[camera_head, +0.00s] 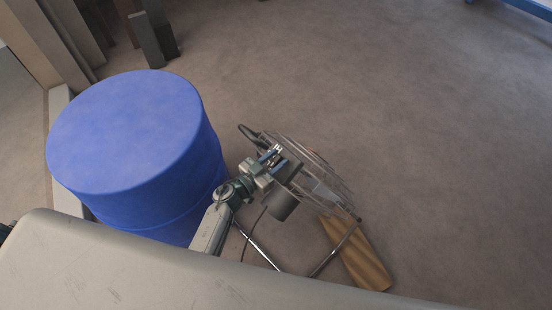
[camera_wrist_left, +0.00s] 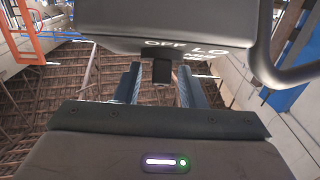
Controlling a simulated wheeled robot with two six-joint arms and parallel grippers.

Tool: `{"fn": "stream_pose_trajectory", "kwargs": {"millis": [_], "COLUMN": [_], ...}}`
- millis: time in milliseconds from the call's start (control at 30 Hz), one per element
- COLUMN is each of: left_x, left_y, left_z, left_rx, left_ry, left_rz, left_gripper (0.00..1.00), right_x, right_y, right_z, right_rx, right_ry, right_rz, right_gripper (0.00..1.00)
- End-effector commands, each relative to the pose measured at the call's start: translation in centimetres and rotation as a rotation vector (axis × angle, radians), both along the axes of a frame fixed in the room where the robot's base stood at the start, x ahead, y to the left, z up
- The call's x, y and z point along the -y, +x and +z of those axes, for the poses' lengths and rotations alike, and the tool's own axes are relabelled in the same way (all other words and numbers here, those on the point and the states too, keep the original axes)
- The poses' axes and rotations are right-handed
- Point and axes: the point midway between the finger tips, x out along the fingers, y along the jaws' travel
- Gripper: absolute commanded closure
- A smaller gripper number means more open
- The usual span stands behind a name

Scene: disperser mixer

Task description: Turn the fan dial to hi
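The fan (camera_head: 318,172) stands on the floor, with a wire cage, a grey motor housing (camera_head: 283,205) and thin metal legs. My left gripper (camera_head: 273,158) is at the back of the fan, by the housing. In the left wrist view, the dark housing (camera_wrist_left: 165,20) fills the top and carries the words OFF and LO; further lettering is partly hidden. The dark dial (camera_wrist_left: 161,70) sits below the lettering, between my two fingers. A gap shows on both sides of it, so the fingers look open around it. My right gripper is not in view.
A large blue drum (camera_head: 125,130) stands left of the fan, close to my left arm. A wooden board (camera_head: 357,255) lies on the floor by the fan's legs. The carpeted floor (camera_head: 430,140) to the right is clear.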

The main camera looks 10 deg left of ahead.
Motion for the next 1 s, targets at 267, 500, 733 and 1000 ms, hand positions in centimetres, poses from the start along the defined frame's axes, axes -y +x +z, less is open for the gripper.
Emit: {"fn": "stream_pose_trajectory", "kwargs": {"millis": [267,500,733,1000], "left_x": [0.2,0.2,0.1,0.1], "left_y": [0.3,0.3,0.3,0.3], "left_z": [0.0,0.0,0.1,0.3], "left_rx": [0.000,0.000,0.002,0.027], "left_ry": [0.000,0.000,0.003,0.043], "left_rz": [0.000,0.000,-0.006,-0.089], "left_gripper": [0.64,1.00,1.00,1.00], "right_x": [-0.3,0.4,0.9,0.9], "right_y": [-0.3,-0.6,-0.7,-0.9], "right_z": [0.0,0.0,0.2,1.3], "right_rx": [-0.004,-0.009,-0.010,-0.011], "right_ry": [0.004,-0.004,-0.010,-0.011], "right_rz": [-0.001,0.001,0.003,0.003], "right_gripper": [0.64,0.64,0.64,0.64]}}
